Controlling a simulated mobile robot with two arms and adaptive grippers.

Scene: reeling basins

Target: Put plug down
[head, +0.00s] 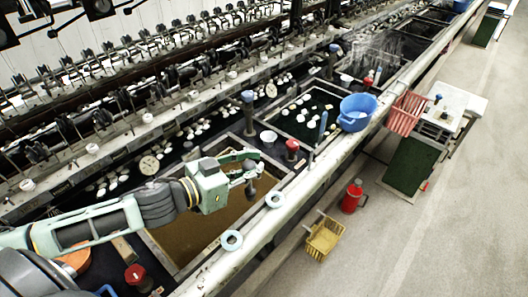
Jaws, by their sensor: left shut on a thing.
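My left gripper (247,172) reaches in from the left over a basin (190,270) of brown liquid. It is shut on a small dark plug (251,190), which hangs below the fingers near the basin's right side. The plug's lower end shows against the brown liquid; whether it touches the liquid I cannot tell. The fingers hide its upper part. My right gripper is not in view.
Pale rings (231,240) lie on the front ledge, with another ring (275,199) nearer the plug. A red-topped post (292,147) and a blue bowl (356,112) stand farther right. A yellow basket (323,237) and red canister (352,196) are on the floor.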

